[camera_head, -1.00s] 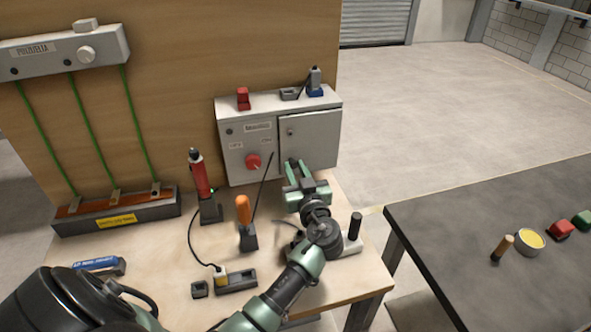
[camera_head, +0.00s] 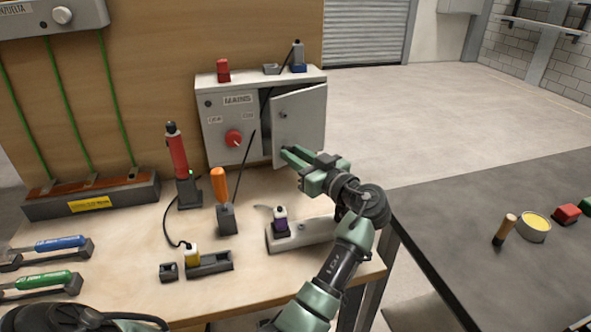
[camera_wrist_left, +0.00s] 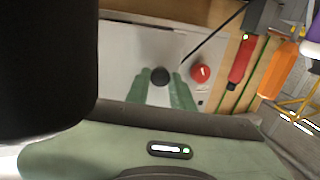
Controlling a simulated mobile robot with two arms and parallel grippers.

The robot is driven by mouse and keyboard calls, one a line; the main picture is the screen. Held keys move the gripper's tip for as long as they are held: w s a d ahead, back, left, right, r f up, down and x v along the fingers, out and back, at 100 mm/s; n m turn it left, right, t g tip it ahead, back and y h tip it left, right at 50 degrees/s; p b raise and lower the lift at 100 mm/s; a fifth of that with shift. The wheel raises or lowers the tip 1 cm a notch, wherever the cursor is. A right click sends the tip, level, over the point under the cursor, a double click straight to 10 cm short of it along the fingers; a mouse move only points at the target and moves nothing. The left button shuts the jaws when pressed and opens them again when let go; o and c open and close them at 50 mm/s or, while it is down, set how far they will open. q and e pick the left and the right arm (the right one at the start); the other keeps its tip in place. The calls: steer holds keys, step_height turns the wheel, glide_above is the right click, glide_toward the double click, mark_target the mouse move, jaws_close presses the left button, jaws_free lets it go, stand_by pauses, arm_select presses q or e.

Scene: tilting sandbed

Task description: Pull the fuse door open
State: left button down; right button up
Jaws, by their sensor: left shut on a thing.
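The fuse door (camera_head: 300,117) is the grey right-hand door of the mains box (camera_head: 215,133). In the head view it stands ajar, swung out on its left side, with a dark gap there. My left gripper (camera_head: 288,156) is at the door's lower left edge, its fingers pointing to the box. In the left wrist view its green fingers (camera_wrist_left: 169,90) close around a round black knob (camera_wrist_left: 160,76) in front of the pale door. The fingers partly hide the knob. My right gripper is not in view.
A red rotary switch (camera_head: 234,138) is on the box front. A thin dark rod (camera_head: 243,165) leans near it. A red tool (camera_head: 178,160) and an orange-handled tool (camera_head: 219,187) stand left of the gripper. A grey holder (camera_head: 300,233) lies below. The floor right of the box is clear.

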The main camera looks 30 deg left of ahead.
arm_select(q)
steer(key=shift+d, duration=0.2)
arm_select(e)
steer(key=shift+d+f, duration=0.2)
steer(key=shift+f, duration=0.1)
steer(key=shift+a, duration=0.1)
arm_select(q)
steer(key=c, duration=1.2)
jaws_free()
steer(key=shift+c, duration=0.2)
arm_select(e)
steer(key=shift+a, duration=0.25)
arm_select(q)
steer(key=shift+a+r, duration=0.1)
